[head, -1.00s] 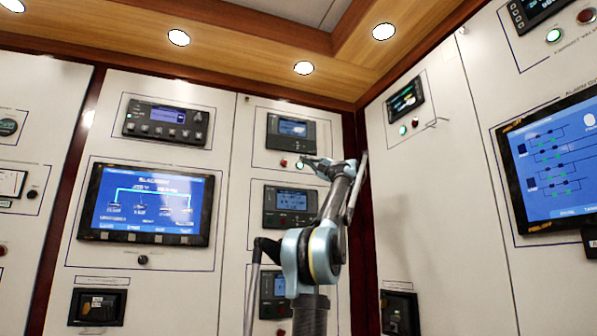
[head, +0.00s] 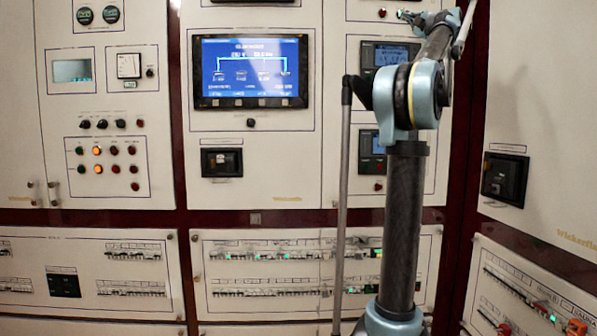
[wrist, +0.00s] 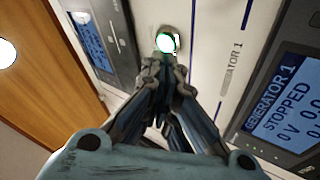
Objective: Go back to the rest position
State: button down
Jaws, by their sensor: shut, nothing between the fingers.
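My gripper (head: 412,17) is at the top of the head view, in front of the upper right part of the middle cabinet. Its fingers are closed together with nothing between them. In the wrist view my gripper (wrist: 162,68) has its tips just below a lit green round button (wrist: 167,43). I cannot tell whether the tips touch the button. My arm reaches up from its column and is raised and extended toward the panel.
A display reading "GENERATOR 1 STOPPED" (wrist: 285,115) is at the right of the wrist view. In the head view, a large blue screen (head: 250,72) is left of my arm. Breaker rows (head: 262,287) lie below. A side cabinet (head: 545,130) stands close on the right.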

jog(key=s+a+f+m+g+h, duration=0.2)
jog(key=s+f+m+g+h, duration=0.3)
jog(key=f, duration=1.1)
jog(key=s+a+f+m+g+h, duration=0.1)
jog(key=a+f+m+g+h, duration=0.2)
jog(key=f+m, duration=0.8)
jog(key=s+a+f+m+g+h, duration=0.2)
jog(key=f+h, duration=0.3)
jog(key=f, duration=1.5)
jog(key=s+a+f+g+y, duration=0.1)
jog(key=s+a+f+g, duration=0.2)
jog(key=s+f, duration=0.8)
jog(key=s+a+f+m+g+y, duration=0.1)
jog(key=s+a+f+g, duration=0.3)
jog(key=f, duration=1.5)
jog(key=s+a+f+g+y, duration=0.3)
jog(key=s+a+f, duration=0.7)
jog(key=s+f, duration=0.5)
jog(key=s+g, duration=0.1)
jog(key=s, duration=0.2)
jog(key=shift+s, duration=0.25)
jog(key=shift+w+f, duration=0.1)
jog(key=shift+w+f+g, duration=0.15)
jog(key=shift+w+g, duration=0.15)
jog(key=shift+w, duration=0.05)
